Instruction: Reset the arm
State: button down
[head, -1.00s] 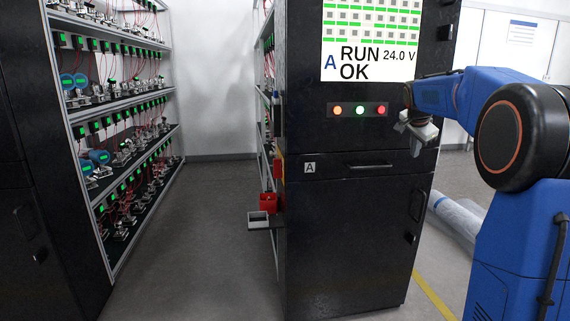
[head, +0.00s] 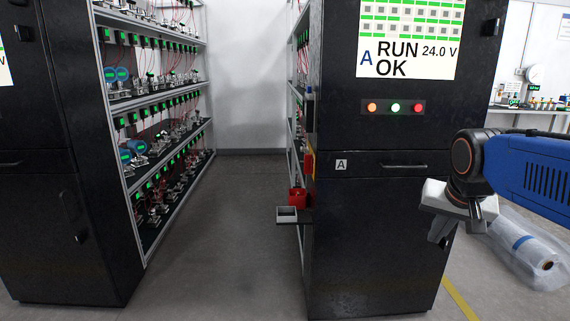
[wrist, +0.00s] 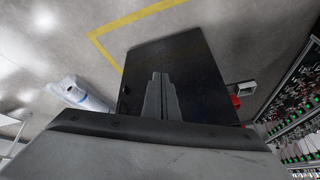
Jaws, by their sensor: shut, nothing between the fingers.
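My blue arm (head: 535,165) reaches in from the right edge in the head view, folded in front of the black cabinet marked A (head: 375,215). My gripper (head: 447,238) hangs at the arm's left end, beside the cabinet's right edge. Its fingers are small and partly dark against the cabinet in the head view. In the wrist view, my gripper's two fingers (wrist: 161,78) lie together with nothing between them. The black cabinet also shows beyond them in the wrist view (wrist: 205,65).
Cabinet A's screen (head: 408,38) reads RUN OK, 24.0 V. A rack of transmitters (head: 160,115) stands left of the open aisle (head: 225,225). A small grey tray (head: 287,215) and red box (head: 297,197) stick out at the cabinet's left side. A wrapped roll (head: 525,250) lies on the floor at right.

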jog(key=s+a+f+n, duration=0.2)
jog(key=s+f, duration=0.3)
jog(key=s, duration=0.3)
jog(key=s+a+f+n+y, duration=0.1)
jog(key=s+a+f+n, duration=0.2)
jog(key=s+f, duration=0.3)
jog(key=shift+s+a+f, duration=0.2)
jog(key=shift+s+f, duration=0.05)
jog(key=shift+s, duration=0.65)
